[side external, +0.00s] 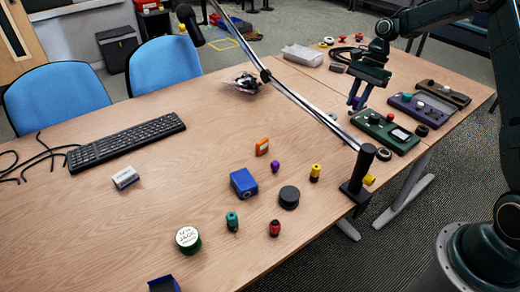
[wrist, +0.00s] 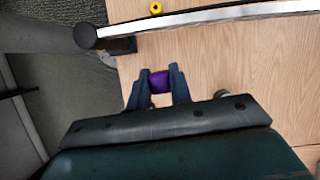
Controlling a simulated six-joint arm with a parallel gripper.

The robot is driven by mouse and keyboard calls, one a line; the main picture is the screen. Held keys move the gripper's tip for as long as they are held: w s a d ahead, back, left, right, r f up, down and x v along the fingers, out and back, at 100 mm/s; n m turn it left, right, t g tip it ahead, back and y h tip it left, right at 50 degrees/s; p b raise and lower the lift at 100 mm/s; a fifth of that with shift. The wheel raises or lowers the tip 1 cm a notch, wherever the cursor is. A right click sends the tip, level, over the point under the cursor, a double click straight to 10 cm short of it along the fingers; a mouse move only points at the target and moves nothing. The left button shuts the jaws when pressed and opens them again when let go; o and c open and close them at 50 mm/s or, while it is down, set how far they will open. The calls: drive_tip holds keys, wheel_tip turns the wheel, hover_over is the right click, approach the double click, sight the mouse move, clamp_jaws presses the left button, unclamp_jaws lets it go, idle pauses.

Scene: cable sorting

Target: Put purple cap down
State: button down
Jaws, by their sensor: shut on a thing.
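My gripper (side external: 356,101) hangs over the right part of the table, beyond the metal bar and beside the green box. In the wrist view, my gripper (wrist: 160,74) is shut on a purple cap (wrist: 160,83), which sits between the two fingertips. In the side view, the held cap is small and hard to tell from the fingers.
A long metal bar on a black post (side external: 358,175) crosses the table near my gripper. A green box (side external: 386,131) and a purple box (side external: 420,108) lie to the right. A blue box (side external: 243,183), black puck (side external: 289,197) and yellow piece (side external: 315,172) stand left of the post.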

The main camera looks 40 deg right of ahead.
drive_tip(key=w+a+r, duration=0.1)
drive_tip(key=w+a, duration=0.3)
drive_tip(key=a, duration=0.4)
drive_tip(key=w+a+r, duration=0.1)
drive_tip(key=w+a, duration=0.3)
drive_tip(key=a, duration=0.5)
wheel_tip(320, 180, up, 2)
drive_tip(key=m, duration=0.1)
hover_over(239, 181)
drive_tip(key=d, duration=0.1)
drive_tip(key=f, duration=1.5)
drive_tip(key=shift+d+f, duration=0.25)
drive_tip(key=shift+f, duration=0.1)
drive_tip(key=shift+f, duration=2.15)
drive_tip(key=shift+f, duration=0.15)
drive_tip(key=c, duration=1.3)
unclamp_jaws()
drive_tip(key=shift+o, duration=0.2)
